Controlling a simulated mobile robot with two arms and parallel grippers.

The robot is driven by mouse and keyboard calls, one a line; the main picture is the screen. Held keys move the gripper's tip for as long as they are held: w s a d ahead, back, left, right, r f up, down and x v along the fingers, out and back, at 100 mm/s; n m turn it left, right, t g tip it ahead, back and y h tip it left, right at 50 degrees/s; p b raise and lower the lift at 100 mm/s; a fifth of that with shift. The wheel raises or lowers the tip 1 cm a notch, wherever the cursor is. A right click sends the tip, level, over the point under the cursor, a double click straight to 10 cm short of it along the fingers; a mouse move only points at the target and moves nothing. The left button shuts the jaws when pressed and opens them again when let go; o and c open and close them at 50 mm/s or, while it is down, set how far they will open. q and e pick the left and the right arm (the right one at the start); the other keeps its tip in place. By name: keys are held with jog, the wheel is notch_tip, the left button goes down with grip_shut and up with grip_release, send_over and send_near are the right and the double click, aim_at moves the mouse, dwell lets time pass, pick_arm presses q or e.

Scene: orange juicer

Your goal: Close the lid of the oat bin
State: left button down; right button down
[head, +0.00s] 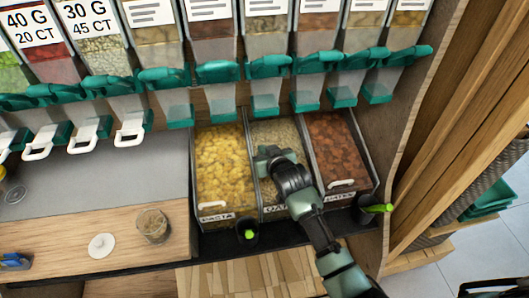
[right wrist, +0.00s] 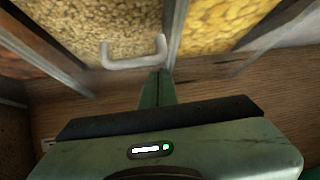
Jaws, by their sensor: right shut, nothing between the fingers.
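The oat bin (head: 288,133) is the middle one of three bins, with pale oats inside; it also shows in the right wrist view (right wrist: 70,25). A white handle (right wrist: 133,54) stands at the edge of the oats in the right wrist view, just beyond my fingertips. How far its clear lid is open, I cannot tell. My right gripper (head: 268,153) is over the oat bin, and its arm covers part of the bin's front and label. In the right wrist view its fingers (right wrist: 157,86) are shut and empty, close to the handle; contact is unclear. My left gripper is out of view.
The pasta bin (head: 222,160) is on the left and a reddish-brown bin (head: 338,145) on the right, both with white front handles. Green-trimmed dispensers (head: 218,71) hang above. A jar (head: 153,226) and white lid (head: 102,245) sit on the wooden counter. Dark cups with green scoops (head: 247,234) stand in front.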

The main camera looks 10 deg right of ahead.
jog(key=shift+s+f, duration=0.3)
jog(key=s+f+p, duration=0.3)
jog(key=s+p, duration=0.2)
jog(key=s, duration=0.7)
jog(key=shift+s+f, duration=0.3)
jog(key=shift+f, duration=0.1)
jog(key=shift+s, duration=0.15)
jog(key=a+v, duration=0.1)
jog(key=v, duration=0.6)
jog(key=shift+s+d+r, duration=0.15)
jog(key=shift+d+r, duration=0.2)
jog(key=shift+d, duration=0.15)
